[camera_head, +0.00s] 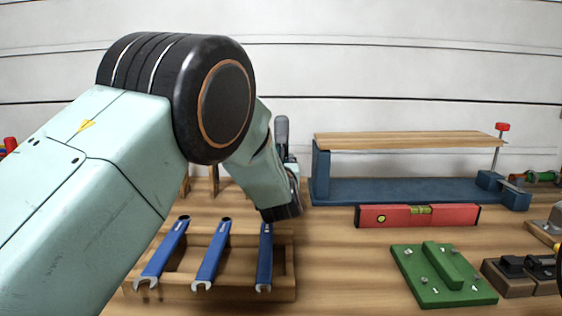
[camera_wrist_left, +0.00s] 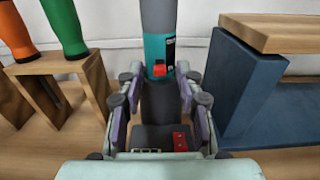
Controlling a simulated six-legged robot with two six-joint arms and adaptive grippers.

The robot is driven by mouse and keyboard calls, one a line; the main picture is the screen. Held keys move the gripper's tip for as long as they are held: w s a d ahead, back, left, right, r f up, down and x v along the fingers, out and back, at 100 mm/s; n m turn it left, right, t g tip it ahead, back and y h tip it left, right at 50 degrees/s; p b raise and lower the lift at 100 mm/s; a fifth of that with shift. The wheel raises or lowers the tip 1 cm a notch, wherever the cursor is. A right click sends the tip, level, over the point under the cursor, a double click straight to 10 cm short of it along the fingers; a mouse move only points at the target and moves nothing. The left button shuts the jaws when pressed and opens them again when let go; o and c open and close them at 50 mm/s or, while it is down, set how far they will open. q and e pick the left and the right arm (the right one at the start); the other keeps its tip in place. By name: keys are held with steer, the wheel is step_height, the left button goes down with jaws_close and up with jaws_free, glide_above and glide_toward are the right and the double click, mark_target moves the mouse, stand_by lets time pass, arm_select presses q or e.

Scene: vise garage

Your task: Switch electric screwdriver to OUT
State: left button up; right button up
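The electric screwdriver (camera_wrist_left: 159,30) stands upright in the left wrist view, with a grey top, a teal band, a red switch on the front and a dark lower body. The label beside the switch is too small to read. In the head view its grey top (camera_head: 281,130) shows behind my left wrist, which hides most of it. My left gripper (camera_wrist_left: 160,88) has its fingers on either side of the dark body, below the red switch. I cannot tell whether they press on it. My right gripper is not in view.
A blue stand with a wooden top (camera_head: 410,140) is close right of the screwdriver. A wooden holder with orange and green handles (camera_wrist_left: 95,75) is left. A wrench tray (camera_head: 205,292), red level (camera_head: 450,217) and green block (camera_head: 440,285) lie on the bench.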

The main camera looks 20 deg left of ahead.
arm_select(q)
steer(key=shift+s+r, duration=0.25)
steer(key=c, duration=0.3)
steer(key=shift+w+f, duration=0.15)
steer(key=shift+f, duration=0.05)
steer(key=c, duration=0.3)
jaws_close()
steer(key=shift+r, duration=0.15)
